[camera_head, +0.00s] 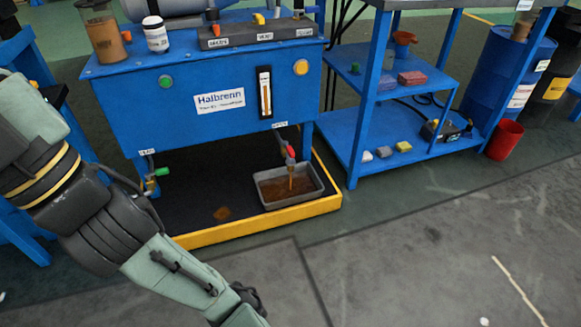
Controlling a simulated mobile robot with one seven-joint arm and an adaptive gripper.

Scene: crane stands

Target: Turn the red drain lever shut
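The red drain lever (291,151) sits on a small valve under the right part of the blue Halbrenn tank (205,125). A thin brown stream (291,183) runs from the valve down into a grey drip tray (271,205) that holds brown liquid. The lever is small, so its exact angle is hard to tell. My arm crosses the lower left and leaves the picture at the bottom edge. My gripper is out of view, and nothing of mine touches the lever.
A green-handled valve (161,172) is under the tank's left part. A yellow-edged black platform (255,229) lies below, with a brown spill (221,213). A blue shelf (345,130) stands at right, near a red bucket (503,140). The front floor is mostly clear.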

